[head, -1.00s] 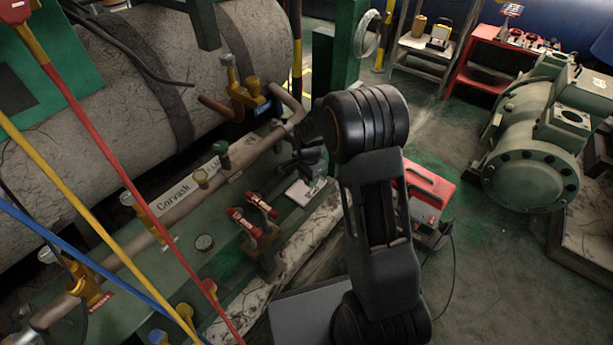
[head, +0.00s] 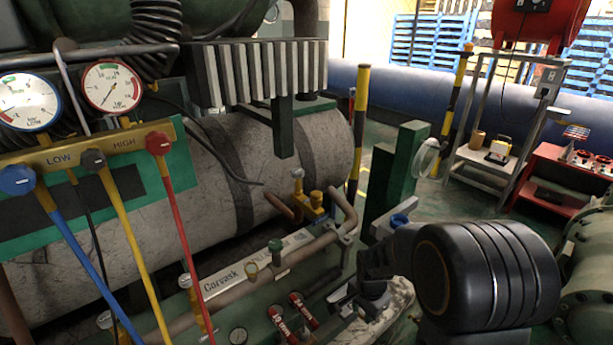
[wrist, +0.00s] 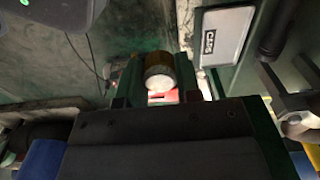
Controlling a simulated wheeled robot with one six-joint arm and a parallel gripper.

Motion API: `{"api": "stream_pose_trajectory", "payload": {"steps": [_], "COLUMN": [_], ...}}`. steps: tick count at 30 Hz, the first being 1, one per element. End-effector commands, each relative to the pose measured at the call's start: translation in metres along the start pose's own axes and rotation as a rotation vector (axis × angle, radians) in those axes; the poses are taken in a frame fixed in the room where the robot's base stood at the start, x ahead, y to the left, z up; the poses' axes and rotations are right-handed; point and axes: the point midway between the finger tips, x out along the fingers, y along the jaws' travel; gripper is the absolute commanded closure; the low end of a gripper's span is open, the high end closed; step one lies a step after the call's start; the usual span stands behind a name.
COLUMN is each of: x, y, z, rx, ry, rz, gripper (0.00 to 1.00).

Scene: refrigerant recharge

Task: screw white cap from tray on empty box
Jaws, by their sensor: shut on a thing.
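In the wrist view, my gripper (wrist: 158,86) is shut on a short round piece (wrist: 159,77) with a pale, whitish end face and an olive-brown side. It looks like the white cap, but the view is dark. In the head view, my gripper (head: 368,292) is a dark shape beside the pipe, at the left end of my arm; its fingers and load cannot be made out there. I cannot make out the tray or the empty box for certain. A flat grey piece with a white labelled panel (wrist: 224,38) lies at the upper right in the wrist view.
A pipe (head: 314,246) with a brass valve (head: 310,207) and a green cap (head: 275,246) runs left of my gripper. A green post (head: 405,165) stands behind it. Gauges and coloured hoses (head: 125,235) hang at left. A red table (head: 560,170) stands at right.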

Motion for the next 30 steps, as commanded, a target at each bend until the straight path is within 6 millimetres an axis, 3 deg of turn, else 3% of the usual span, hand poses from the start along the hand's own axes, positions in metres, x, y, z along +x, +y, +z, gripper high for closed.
{"api": "stream_pose_trajectory", "payload": {"steps": [9, 15, 20, 30], "x": [-0.01, -0.01, 0.002, -0.051], "y": [-0.029, -0.045, -0.059, -0.056], "z": [-0.021, -0.033, -0.043, -0.041], "rx": [-0.621, -0.869, -0.947, -0.942], "ry": [0.014, 0.017, 0.005, 0.003], "rz": [-0.01, -0.01, -0.003, -0.002], "gripper": [0.95, 0.95, 0.95, 0.95]}}
